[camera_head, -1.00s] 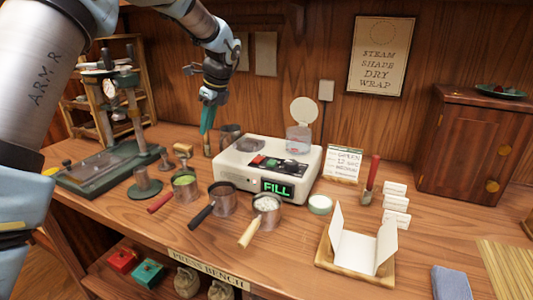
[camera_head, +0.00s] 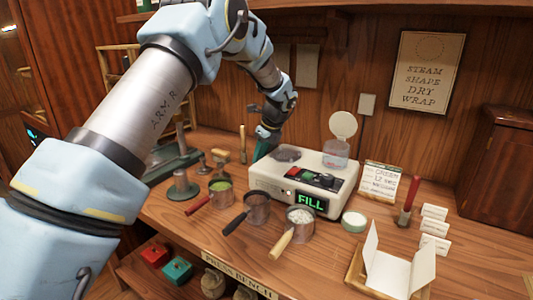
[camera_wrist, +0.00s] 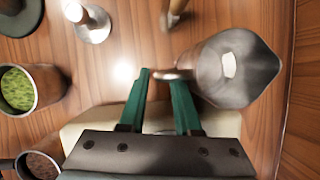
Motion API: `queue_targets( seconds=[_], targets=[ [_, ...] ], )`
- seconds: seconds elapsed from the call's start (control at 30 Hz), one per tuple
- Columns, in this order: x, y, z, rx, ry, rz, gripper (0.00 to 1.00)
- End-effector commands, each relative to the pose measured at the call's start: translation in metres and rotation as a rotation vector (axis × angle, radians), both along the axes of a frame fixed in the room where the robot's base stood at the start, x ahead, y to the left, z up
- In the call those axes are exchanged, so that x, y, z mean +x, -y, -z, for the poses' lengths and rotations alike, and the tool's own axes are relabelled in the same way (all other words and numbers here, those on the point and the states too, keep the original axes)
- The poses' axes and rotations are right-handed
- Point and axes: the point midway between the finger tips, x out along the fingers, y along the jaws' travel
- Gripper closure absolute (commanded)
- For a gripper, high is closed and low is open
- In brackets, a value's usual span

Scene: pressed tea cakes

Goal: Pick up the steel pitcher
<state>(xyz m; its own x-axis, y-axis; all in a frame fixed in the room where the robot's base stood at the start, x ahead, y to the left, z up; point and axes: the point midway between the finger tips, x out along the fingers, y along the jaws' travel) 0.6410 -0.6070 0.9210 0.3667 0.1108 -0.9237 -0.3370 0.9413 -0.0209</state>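The steel pitcher (camera_wrist: 238,68) shows in the wrist view from above, with a pointed spout at its right. Its handle (camera_wrist: 168,74) points left toward my fingertips. My gripper (camera_wrist: 160,78) has its two green fingers apart, with the handle at or between the tips. I cannot tell whether they touch.
The steamer with its FILL display stands close by my gripper. Cups with green leaves (camera_head: 220,190), dark contents (camera_head: 257,208) and pale contents (camera_head: 300,218) stand in front. A wooden-handled tool (camera_wrist: 172,12) and a metal tamper (camera_wrist: 90,22) stand near the pitcher.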

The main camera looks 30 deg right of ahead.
Motion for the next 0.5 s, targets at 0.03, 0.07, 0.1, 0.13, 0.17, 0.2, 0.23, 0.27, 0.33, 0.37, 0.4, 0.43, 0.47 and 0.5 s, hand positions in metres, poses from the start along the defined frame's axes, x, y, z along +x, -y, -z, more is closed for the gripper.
queue_targets(
  seconds=[0.03, 0.07, 0.1, 0.13, 0.17, 0.2, 0.23, 0.27, 0.33, 0.37, 0.4, 0.43, 0.47, 0.5],
  targets=[
    [0.0017, -0.0010, 0.0039, 0.002, -0.001, -0.001, 0.68],
    [0.0024, -0.0013, 0.0055, 0.002, -0.001, -0.001, 0.68],
    [0.0031, -0.0014, 0.0068, 0.001, 0.000, 0.000, 0.68],
    [0.0033, -0.0014, 0.0074, 0.000, 0.001, -0.001, 0.68],
    [0.0036, -0.0014, 0.0077, 0.000, 0.001, -0.001, 0.68],
    [0.0037, -0.0014, 0.0079, 0.000, 0.001, -0.001, 0.68],
    [0.0036, -0.0013, 0.0078, 0.000, 0.001, -0.001, 0.68],
    [0.0036, -0.0013, 0.0078, 0.000, 0.001, -0.001, 0.68],
    [0.0035, -0.0014, 0.0079, 0.000, 0.001, -0.001, 0.69],
    [0.0036, -0.0013, 0.0078, 0.000, 0.001, -0.001, 0.73],
    [0.0035, -0.0014, 0.0078, 0.000, 0.001, -0.001, 0.77],
    [0.0035, -0.0014, 0.0078, 0.000, 0.001, -0.001, 0.81],
    [0.0035, -0.0014, 0.0078, 0.000, 0.001, -0.001, 0.84],
    [0.0034, -0.0014, 0.0078, 0.000, 0.000, -0.001, 0.89]
  ],
)
